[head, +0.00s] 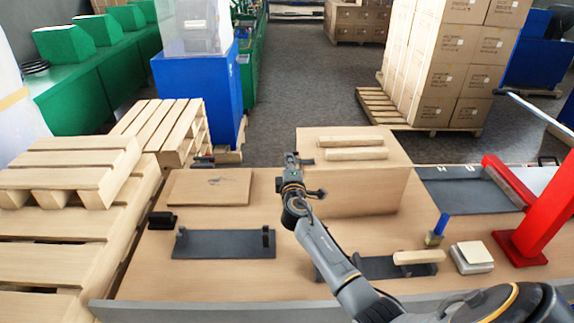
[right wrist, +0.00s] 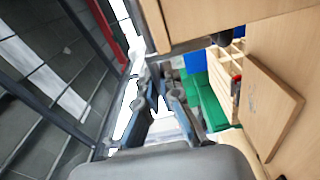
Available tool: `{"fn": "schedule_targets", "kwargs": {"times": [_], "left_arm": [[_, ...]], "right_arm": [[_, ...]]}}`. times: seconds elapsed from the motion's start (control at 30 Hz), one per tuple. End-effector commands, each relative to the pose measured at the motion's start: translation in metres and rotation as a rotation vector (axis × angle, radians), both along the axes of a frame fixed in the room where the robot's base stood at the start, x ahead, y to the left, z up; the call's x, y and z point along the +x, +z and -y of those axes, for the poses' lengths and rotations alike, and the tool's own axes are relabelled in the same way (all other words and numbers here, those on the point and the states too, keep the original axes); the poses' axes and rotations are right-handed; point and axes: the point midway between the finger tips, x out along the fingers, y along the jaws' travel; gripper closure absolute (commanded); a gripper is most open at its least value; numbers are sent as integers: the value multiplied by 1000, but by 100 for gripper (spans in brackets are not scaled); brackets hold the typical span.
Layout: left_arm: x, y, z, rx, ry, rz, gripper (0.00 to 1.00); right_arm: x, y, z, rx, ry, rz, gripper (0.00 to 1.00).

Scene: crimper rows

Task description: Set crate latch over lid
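A wooden crate (head: 372,190) stands on the table, with pale wood slats (head: 356,154) on top; its wooden side also shows in the right wrist view (right wrist: 225,14). My right gripper (head: 292,160) is upright at the crate's left side, near its top edge. In the right wrist view the fingers (right wrist: 158,88) look apart, with background showing between them and nothing clearly held. A small dark part (head: 318,193) shows beside my right wrist; I cannot tell whether it is the latch or my gripper. My left gripper is out of view.
A flat wooden board (head: 209,187) lies left of the crate. A dark fixture plate (head: 224,245) is in front of it. Wooden pallets (head: 70,225) are stacked at left.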

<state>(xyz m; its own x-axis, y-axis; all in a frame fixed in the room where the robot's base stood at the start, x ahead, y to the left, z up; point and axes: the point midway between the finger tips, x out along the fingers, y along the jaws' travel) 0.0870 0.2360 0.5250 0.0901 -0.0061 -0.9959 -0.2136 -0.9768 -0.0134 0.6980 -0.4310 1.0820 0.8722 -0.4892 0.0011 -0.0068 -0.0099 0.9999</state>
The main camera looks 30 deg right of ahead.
Motion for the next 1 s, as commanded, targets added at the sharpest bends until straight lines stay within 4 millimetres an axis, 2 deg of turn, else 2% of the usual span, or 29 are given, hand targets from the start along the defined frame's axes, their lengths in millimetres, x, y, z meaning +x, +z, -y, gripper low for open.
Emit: {"fn": "schedule_targets", "kwargs": {"times": [0.13,0.2,0.27,0.67,0.87,1.0], "left_arm": [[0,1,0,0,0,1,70],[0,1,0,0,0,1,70],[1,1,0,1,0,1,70],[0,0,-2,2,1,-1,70],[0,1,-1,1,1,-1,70],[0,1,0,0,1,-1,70]], "right_arm": [[-2,-1,6,1,-14,-4,100],[-3,-1,6,1,-15,-4,84],[-2,-1,5,1,-13,-4,72],[-6,-1,-1,1,-6,-2,72],[-32,-2,-14,4,-6,-3,72],[-59,-2,-28,3,-7,-3,72]]}}
